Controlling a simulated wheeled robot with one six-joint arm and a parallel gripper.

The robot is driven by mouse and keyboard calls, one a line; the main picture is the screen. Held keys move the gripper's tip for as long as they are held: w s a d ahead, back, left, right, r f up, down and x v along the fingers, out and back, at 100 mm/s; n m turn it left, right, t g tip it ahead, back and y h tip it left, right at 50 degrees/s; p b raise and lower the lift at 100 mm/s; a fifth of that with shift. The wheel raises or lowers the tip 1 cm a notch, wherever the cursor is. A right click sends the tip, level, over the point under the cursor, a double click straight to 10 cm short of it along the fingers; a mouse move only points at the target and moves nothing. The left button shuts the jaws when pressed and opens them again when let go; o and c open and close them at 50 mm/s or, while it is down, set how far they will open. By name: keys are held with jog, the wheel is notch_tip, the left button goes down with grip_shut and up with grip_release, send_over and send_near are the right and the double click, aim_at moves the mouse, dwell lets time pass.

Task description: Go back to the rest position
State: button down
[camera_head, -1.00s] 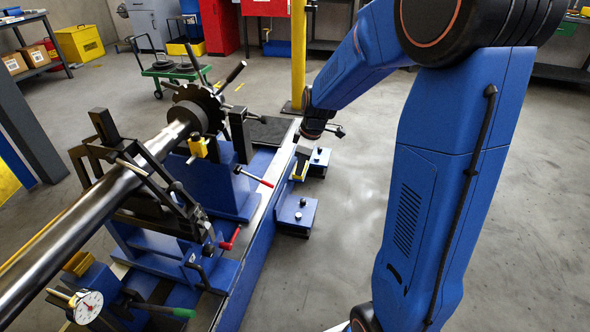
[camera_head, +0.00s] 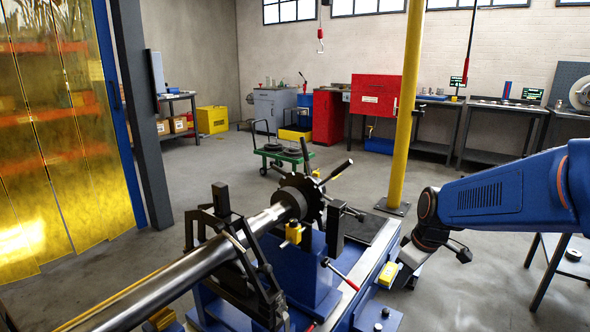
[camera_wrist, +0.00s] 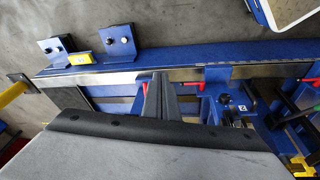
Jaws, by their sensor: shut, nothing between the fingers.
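My gripper (camera_wrist: 160,82) shows in the wrist view as dark fingers closed together over the edge of the blue machine bed, with nothing between them. In the head view my gripper (camera_head: 408,265) is small and partly hidden below my wrist, at the right side of the bed near a yellow block. My blue arm reaches in from the right, nearly level. The rotor shaft (camera_head: 205,262) with its toothed disc (camera_head: 302,198) lies across the stands of the balancing machine, left of my gripper.
A yellow post (camera_head: 407,110) stands behind my arm. A green cart (camera_head: 284,156) is beyond the rotor. Blue brackets (camera_wrist: 118,40) line the bed's outer side in the wrist view. A red cabinet (camera_head: 328,117) and benches stand at the back wall. Open floor lies between.

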jog(key=s+r+m+t, duration=0.1)
jog(key=s+r+m, duration=0.1)
jog(key=s, duration=0.9)
jog(key=s+r+m+t+h, duration=0.1)
jog(key=s+r+m, duration=0.2)
jog(key=s, duration=0.8)
jog(key=m, duration=0.2)
jog(key=shift+s+r+m, duration=0.15)
jog(key=shift+r+m, duration=0.15)
jog(key=shift+a, duration=0.1)
